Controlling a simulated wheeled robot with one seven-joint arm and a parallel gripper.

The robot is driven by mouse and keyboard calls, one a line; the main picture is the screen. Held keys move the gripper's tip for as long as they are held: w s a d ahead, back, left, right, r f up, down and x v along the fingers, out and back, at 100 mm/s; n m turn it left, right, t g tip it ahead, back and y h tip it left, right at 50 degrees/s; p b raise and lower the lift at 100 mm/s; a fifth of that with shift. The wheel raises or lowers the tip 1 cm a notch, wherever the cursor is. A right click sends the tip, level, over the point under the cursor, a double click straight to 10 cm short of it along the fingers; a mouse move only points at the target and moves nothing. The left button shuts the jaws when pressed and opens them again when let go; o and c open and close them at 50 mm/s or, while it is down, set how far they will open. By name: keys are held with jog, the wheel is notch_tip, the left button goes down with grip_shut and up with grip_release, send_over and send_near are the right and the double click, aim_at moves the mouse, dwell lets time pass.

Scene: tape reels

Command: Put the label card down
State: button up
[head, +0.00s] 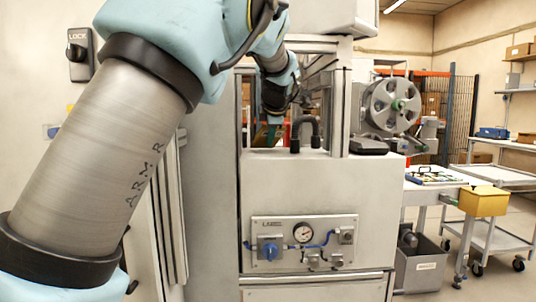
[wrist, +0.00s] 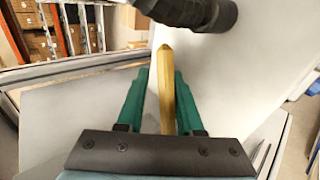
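The label card shows in the wrist view as a narrow yellow-tan piece (wrist: 166,92), seen nearly edge-on. It stands between the two green fingers of my gripper (wrist: 160,78) and reaches a little past their tips. A gap shows on its left side, and it lies closer to the right finger. The fingers look parted around it, not pressed on it from both sides. In the head view my gripper (head: 265,135) is low inside the machine's open bay, partly hidden by the arm and the frame. The card cannot be made out clearly there.
A dark rounded fixture (wrist: 195,12) stands close beyond the fingers. In the head view a dark curved handle (head: 305,132) and a frame post (head: 337,110) stand right of my gripper. The machine's pale top (head: 300,160) is below. A tape reel (head: 392,105) is farther right.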

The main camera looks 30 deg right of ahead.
jog(key=b+v, duration=0.2)
jog(key=v, duration=0.6)
dwell(0.4)
notch_tip(320, 180, up, 8)
jog(key=s+p, duration=0.2)
jog(key=shift+a, duration=0.35)
jog(key=shift+s+f, duration=0.1)
jog(key=shift+s, duration=0.1)
